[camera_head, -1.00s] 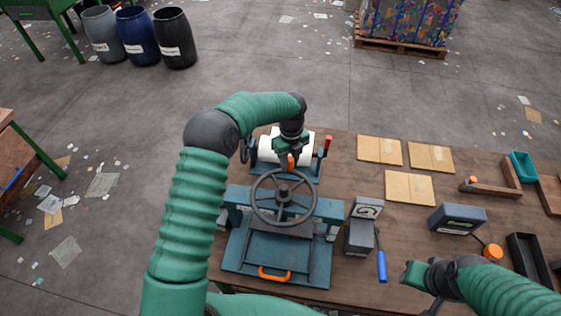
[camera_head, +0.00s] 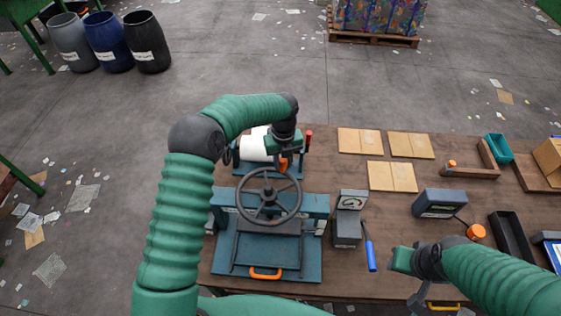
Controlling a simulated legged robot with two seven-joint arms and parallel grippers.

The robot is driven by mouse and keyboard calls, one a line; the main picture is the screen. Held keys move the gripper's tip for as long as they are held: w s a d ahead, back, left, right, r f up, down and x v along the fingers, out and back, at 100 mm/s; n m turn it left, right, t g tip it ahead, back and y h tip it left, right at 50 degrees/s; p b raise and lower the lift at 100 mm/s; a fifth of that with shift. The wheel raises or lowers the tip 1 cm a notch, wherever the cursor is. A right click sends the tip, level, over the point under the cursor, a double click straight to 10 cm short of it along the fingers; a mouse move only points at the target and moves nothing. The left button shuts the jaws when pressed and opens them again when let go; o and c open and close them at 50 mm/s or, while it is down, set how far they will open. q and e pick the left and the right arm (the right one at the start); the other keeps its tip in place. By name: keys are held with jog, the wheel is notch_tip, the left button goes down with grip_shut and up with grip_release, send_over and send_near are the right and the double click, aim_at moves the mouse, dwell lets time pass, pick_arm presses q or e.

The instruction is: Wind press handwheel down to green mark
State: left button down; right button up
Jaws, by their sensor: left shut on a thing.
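The press (camera_head: 265,250) is a blue-green frame on the bench with a dark spoked handwheel (camera_head: 269,218) on top. My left gripper (camera_head: 284,158) is at the far rim of the wheel, shut on its orange handle (camera_head: 283,166). The gripper and arm hide part of the handle. A grey gauge (camera_head: 352,200) with a white dial stands right of the press; its needle and any green mark are too small to read. An orange handle (camera_head: 265,275) is at the press's front. My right gripper (camera_head: 400,261) is right of the press, apart from it; its fingers are unclear.
A white roll on a stand (camera_head: 253,148) sits behind the press. Cardboard sheets (camera_head: 392,177) lie flat at the back. A grey device (camera_head: 440,203) and black tray (camera_head: 510,236) are at right.

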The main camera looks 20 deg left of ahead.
pick_arm(q)
jog(key=shift+w+d+r, duration=0.1)
jog(key=shift+d, duration=0.15)
jog(key=c, duration=1.3)
grip_release()
jog(key=shift+o, duration=0.9)
jog(key=shift+d, duration=0.3)
jog(key=r+b, duration=0.1)
jog(key=r, duration=0.1)
jog(key=r+b, duration=0.1)
jog(key=r, duration=0.2)
jog(key=r+b, duration=0.1)
jog(key=r, duration=0.1)
jog(key=shift+w+a+r, duration=0.1)
jog(key=shift+a+r, duration=0.2)
notch_tip(320, 180, up, 9)
jog(key=shift+d+b, duration=0.35)
jog(key=shift+d, duration=0.1)
pick_arm(e)
jog(key=f, duration=0.3)
jog(key=shift+d+f, duration=0.4)
pick_arm(q)
jog(key=shift+a, duration=0.15)
pick_arm(e)
jog(key=shift+a, duration=0.2)
